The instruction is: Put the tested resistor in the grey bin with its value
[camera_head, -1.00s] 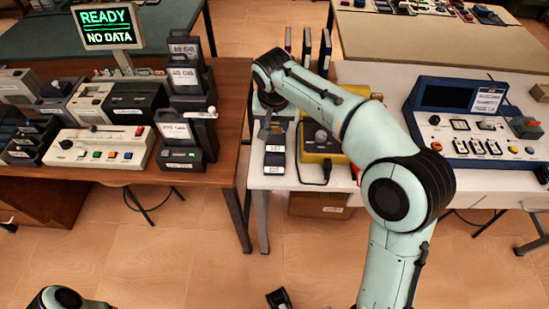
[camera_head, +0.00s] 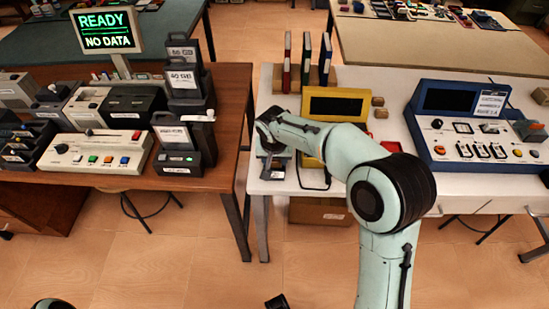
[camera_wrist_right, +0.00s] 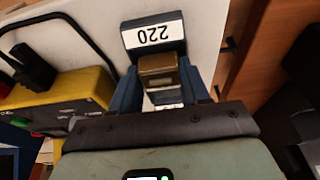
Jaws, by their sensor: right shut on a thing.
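My right gripper (camera_head: 268,152) is at the front left corner of the white table. In the right wrist view, my right gripper (camera_wrist_right: 160,92) is shut on a small brass-coloured block, the resistor (camera_wrist_right: 159,72), held between its two blue fingers. Just beyond the block is a dark grey bin (camera_wrist_right: 178,20) with a white label that reads 220, upside down in this view. I cannot tell whether the block is inside the bin or above it. In the head view my wrist hides most of the bin. A dark piece at the bottom edge may be my left gripper (camera_head: 277,302); its fingers do not show.
A yellow instrument (camera_head: 335,105) with a cable stands right beside my right gripper. Red and green binders (camera_head: 287,62) stand behind. A blue test console (camera_head: 460,125) is farther right. The brown desk (camera_head: 110,180) at left holds a control box and a READY, NO DATA screen (camera_head: 106,29).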

